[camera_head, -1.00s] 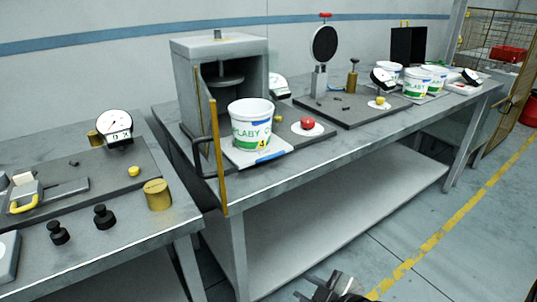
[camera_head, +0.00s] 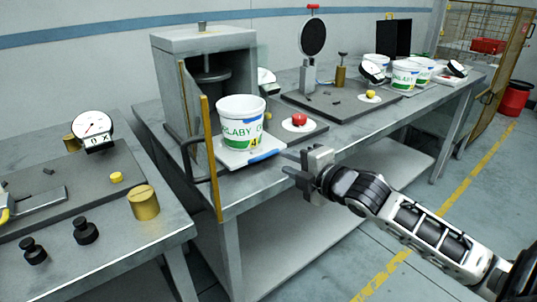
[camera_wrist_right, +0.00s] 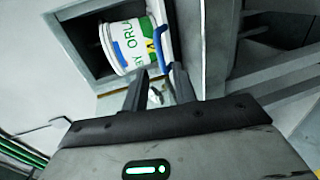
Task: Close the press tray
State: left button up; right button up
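The press (camera_head: 208,48) is a grey box with an open front on the middle table. Its white tray (camera_head: 232,158) sticks out of the front, with a blue strip (camera_head: 264,155) along its outer edge. A white bucket (camera_head: 240,124) with green lettering and a yellow mark stands upright on the tray. My right gripper (camera_head: 286,163) is open and empty, just right of the tray's outer edge and apart from it. In the right wrist view, the fingers (camera_wrist_right: 158,78) point at the bucket (camera_wrist_right: 128,44) and the blue strip (camera_wrist_right: 161,50). My left gripper is not in view.
A yellow-edged door (camera_head: 210,160) with a dark handle stands open left of the tray. A red button (camera_head: 299,119) sits right of the tray. A left table (camera_head: 120,220) holds a dial gauge and weights. Floor in front is clear.

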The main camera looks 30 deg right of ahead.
aim_at(270, 155)
jog(key=x, duration=0.8)
jog(key=shift+w, duration=0.2)
grip_shut()
